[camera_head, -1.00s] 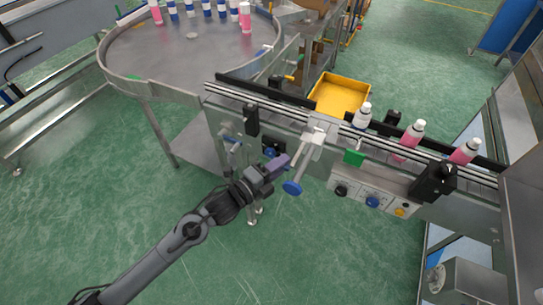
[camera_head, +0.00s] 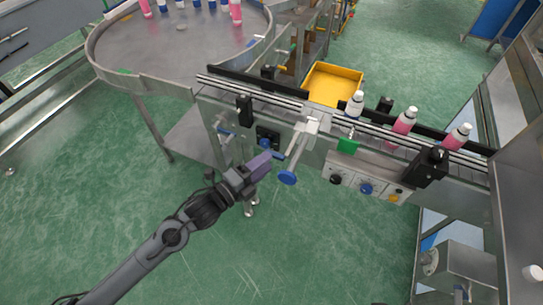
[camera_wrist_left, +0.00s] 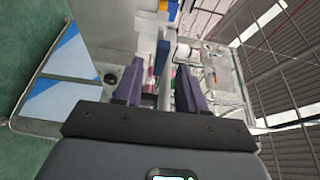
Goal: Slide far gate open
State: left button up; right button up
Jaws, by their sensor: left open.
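A light grey gate (camera_head: 308,128) sits across the conveyor, with a rod running toward me to a round blue knob (camera_head: 287,178). I cannot tell for certain that this is the far gate. My left gripper (camera_head: 262,163), with purple fingers, is just left of the knob and rod, apart from them in the head view. In the left wrist view my left gripper (camera_wrist_left: 158,90) shows its two fingers spread. A narrow grey bar and a blue piece (camera_wrist_left: 163,55) show between them; whether they lie inside the grip is unclear. My right gripper is out of view.
The conveyor (camera_head: 225,88) carries several bottles, including a pink one (camera_head: 403,124). A green block (camera_head: 348,146) and a control panel (camera_head: 365,185) are on its near side. A yellow bin (camera_head: 334,83) stands behind it. A round table (camera_head: 180,50) is at upper left.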

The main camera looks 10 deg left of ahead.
pick_arm(q)
jog(key=v, duration=0.6)
jog(key=shift+s, duration=0.25)
jog(key=shift+a, duration=0.15)
jog(key=s+d+f+n+y, duration=0.2)
jog(key=s+f+n+y, duration=0.2)
jog(key=s+f+n, duration=0.3)
jog(key=s+a+f+n+g+y, duration=0.35)
jog(key=s+a+n+g, duration=0.2)
jog(key=s+n, duration=0.25)
jog(key=s+a+f+n+g+y, duration=0.35)
jog(key=s+n+g, duration=0.25)
jog(key=s+n, duration=0.2)
notch_tip(320, 180, up, 38)
jog(key=p, duration=3.8)
jog(key=shift+h, duration=0.4)
